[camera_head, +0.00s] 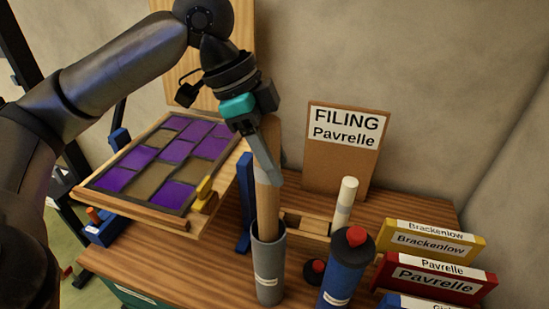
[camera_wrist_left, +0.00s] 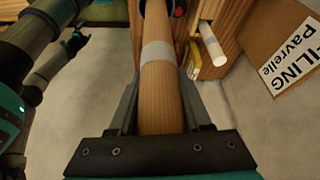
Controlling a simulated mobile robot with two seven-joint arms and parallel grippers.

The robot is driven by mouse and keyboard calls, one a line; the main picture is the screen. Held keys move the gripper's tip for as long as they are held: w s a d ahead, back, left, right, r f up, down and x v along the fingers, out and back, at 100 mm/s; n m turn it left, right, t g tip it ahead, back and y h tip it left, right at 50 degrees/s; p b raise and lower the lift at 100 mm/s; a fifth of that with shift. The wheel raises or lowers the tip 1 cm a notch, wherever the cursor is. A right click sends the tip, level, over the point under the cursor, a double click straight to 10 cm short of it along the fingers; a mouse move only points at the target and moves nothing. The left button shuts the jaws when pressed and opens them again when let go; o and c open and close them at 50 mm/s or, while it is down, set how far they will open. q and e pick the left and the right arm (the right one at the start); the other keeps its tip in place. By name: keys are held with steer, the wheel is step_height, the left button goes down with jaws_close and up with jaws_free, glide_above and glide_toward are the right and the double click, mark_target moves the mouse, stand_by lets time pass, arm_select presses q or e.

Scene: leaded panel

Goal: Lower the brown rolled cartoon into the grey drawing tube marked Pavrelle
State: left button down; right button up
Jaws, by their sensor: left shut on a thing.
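The brown rolled cartoon (camera_head: 267,205) stands almost upright with its lower end at the mouth of the grey drawing tube (camera_head: 269,275). That end passes behind the tube's front rim and appears to be inside; how deep is hidden. The tube stands on the table, its label too small to read. My left gripper (camera_head: 268,178) is shut on the cartoon above the tube. In the left wrist view the cartoon (camera_wrist_left: 160,100) runs between the fingers and carries a pale band.
A blue tube (camera_head: 342,275) with a red cap stands close right of the grey tube; a dark red-topped piece (camera_head: 315,270) lies between. A white roll (camera_head: 344,205) stands behind. Labelled boxes (camera_head: 435,278) are at right, a purple leaded panel (camera_head: 160,160) at left, a Pavrelle filing board (camera_head: 340,170) behind.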

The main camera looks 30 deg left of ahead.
arm_select(q)
steer(key=shift+f, duration=0.1)
stand_by(0.3)
step_height(320, 180, down, 5)
steer(key=b, duration=0.2)
steer(key=shift+f+b, duration=0.2)
steer(key=shift+b, duration=0.1)
stand_by(0.5)
steer(key=shift+c, duration=1.3)
jaws_free()
steer(key=p+v, duration=0.2)
steer(key=v, duration=1.3)
steer(key=shift+s+a, duration=0.15)
